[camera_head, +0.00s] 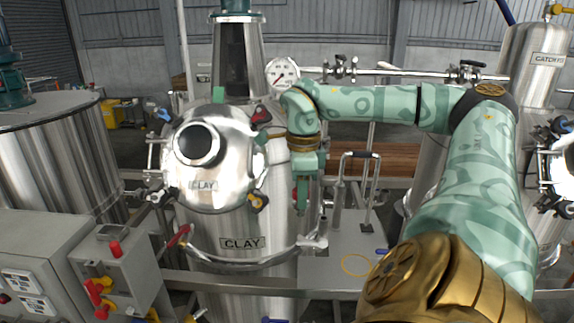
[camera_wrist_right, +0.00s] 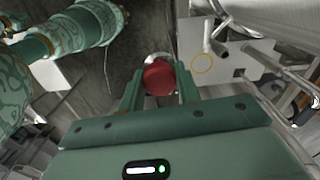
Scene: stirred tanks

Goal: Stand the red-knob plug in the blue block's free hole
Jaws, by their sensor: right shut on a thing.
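My right gripper (camera_head: 301,203) hangs fingers-down in front of the right side of the CLAY tank. In the right wrist view the gripper (camera_wrist_right: 160,92) is shut on the red-knob plug (camera_wrist_right: 159,77). The round red knob sits between the two green fingers, with a pale metal edge behind it. The plug's lower end is hidden in that view. In the head view the fingers largely cover the plug. I cannot make out a blue block or its free hole in either view. My left gripper is not in view.
The shiny CLAY tank (camera_head: 242,242) fills the middle, with its round side hatch (camera_head: 205,183) standing out. A grey box (camera_head: 118,268) with red knobs stands at left.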

